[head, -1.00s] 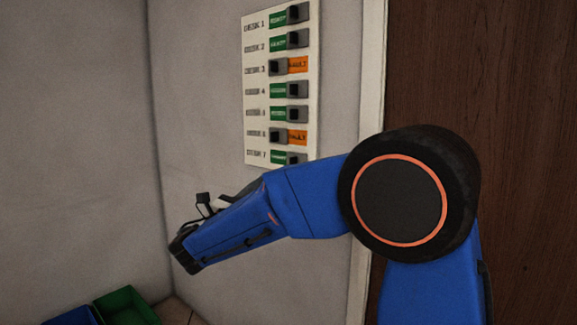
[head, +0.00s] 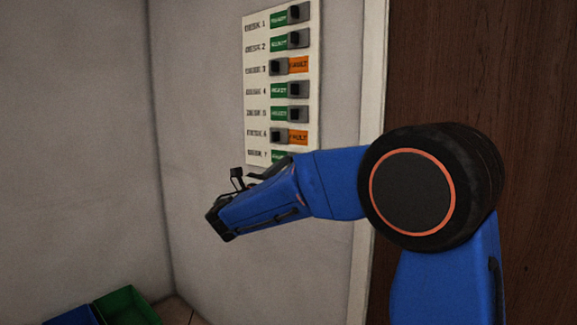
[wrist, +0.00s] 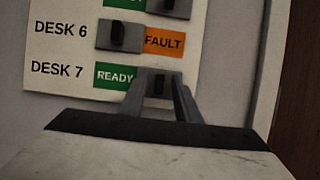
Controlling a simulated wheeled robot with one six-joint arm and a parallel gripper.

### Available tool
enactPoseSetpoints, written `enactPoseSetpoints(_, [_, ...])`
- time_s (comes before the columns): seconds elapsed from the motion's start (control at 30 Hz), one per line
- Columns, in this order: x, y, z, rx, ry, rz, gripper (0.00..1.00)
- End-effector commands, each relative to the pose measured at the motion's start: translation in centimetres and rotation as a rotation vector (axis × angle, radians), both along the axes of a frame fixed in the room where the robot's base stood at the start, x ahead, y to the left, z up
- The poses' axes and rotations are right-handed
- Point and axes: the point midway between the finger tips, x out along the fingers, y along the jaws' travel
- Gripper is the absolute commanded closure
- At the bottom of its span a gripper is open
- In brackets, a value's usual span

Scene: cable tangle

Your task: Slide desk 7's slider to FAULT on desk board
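The desk board (head: 257,36) is a white panel on the wall with labelled rows; it also shows in the wrist view (wrist: 62,10). The desk 7 slider (wrist: 160,81) is a grey block with a dark knob. It sits at the right of its row, with green READY (wrist: 114,76) showing at its left. My gripper (wrist: 162,85) is open, its two fingers pointing at the slider, one towards each side of the knob. I cannot tell whether they touch it.
The desk 6 slider (wrist: 118,36) sits just above, at the left with orange FAULT (wrist: 163,41) showing. More sliders stand above it. A brown wooden surface (head: 480,80) is at the right. A green bin (head: 128,305) lies low at the left.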

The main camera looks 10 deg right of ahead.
Motion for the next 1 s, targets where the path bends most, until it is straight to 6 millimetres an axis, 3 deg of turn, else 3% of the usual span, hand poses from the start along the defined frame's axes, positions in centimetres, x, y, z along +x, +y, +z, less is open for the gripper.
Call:
enactPoseSetpoints(0.07, [0.0, 0.0, 0.0, 0.0, 0.0, 0.0, 0.73])
enactPoseSetpoints(0.17, [0.0, 0.0, 0.0, 0.0, 0.0, 0.0, 0.97])
enactPoseSetpoints(0.2, [0.0, 0.0, 0.0, 0.0, 0.0, 0.0, 1.0])
enactPoseSetpoints(0.47, [0.5, 0.4, -0.1, -0.001, 0.001, 0.001, 1.0])
enactPoseSetpoints(0.8, [5.0, 3.8, -0.1, 0.0, 0.0, 0.001, 1.0])
enactPoseSetpoints(1.0, [6.4, 4.8, -0.1, 0.0, 0.001, 0.0, 1.0])
